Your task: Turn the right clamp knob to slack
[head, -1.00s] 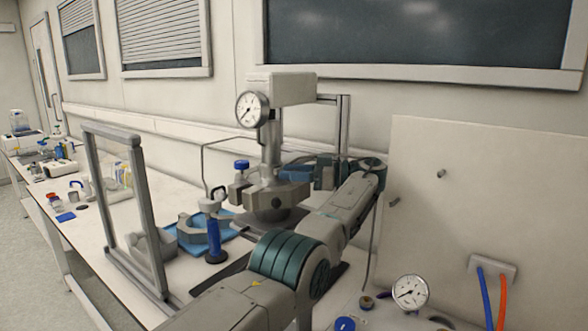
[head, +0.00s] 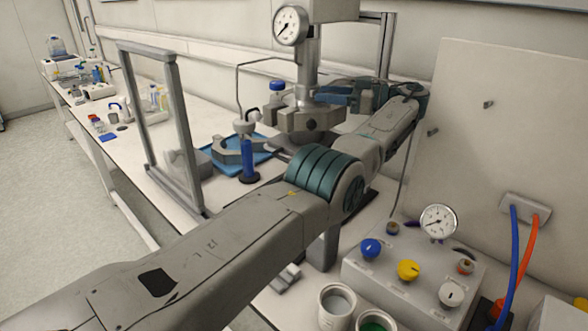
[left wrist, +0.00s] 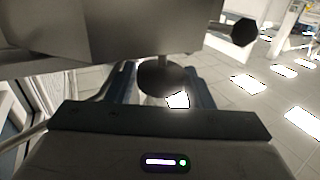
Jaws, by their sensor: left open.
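The pressure reactor stands on the bench with its steel clamp ring (head: 303,124) around the vessel head. My left arm reaches across in front of the reactor and bends back, so my left gripper (head: 328,95) points left at the clamp's right side. In the left wrist view, a dark round knob (left wrist: 165,80) lies between the open fingers of my left gripper (left wrist: 165,84). I cannot tell whether the fingers touch it. In the head view this right clamp knob is hidden behind the gripper. My right gripper is not in view.
A framed clear shield (head: 178,130) stands left of the reactor. A blue-handled tool (head: 248,158) stands near a blue tray (head: 260,156). A control box (head: 385,278) with coloured knobs and a gauge (head: 438,222) is at right front. A panel (head: 510,130) stands behind it.

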